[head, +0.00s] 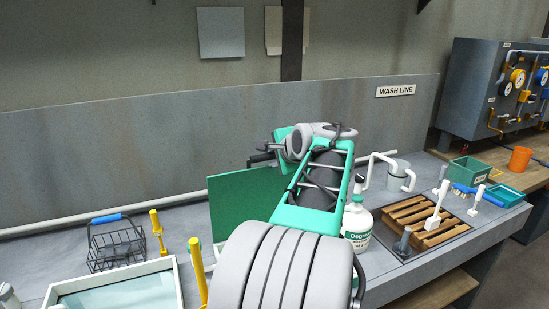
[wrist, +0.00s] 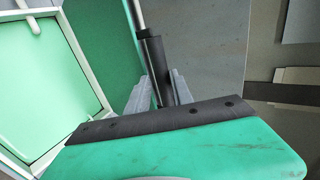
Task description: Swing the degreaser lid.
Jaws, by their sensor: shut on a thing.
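The degreaser lid is a flat green panel (head: 247,203) that stands raised beside the white-framed basin (head: 172,263). In the wrist view the lid is the dark green surface (wrist: 104,38), next to the pale frame (wrist: 57,151). A black handle (wrist: 151,62) on a thin metal bar runs along the lid. My gripper (wrist: 157,91) is shut on this handle, its grey fingers on either side of it. In the head view my gripper (head: 268,150) is at the lid's upper right, partly hidden by my arm. The lid's right part is hidden behind my arm.
A white bottle labelled as degreaser (head: 358,226) stands close to the right of my arm. A wire basket (head: 116,246) and yellow posts (head: 158,232) stand to the left. A wooden slatted rack (head: 425,220) lies to the right. A grey wall panel (head: 150,150) rises behind.

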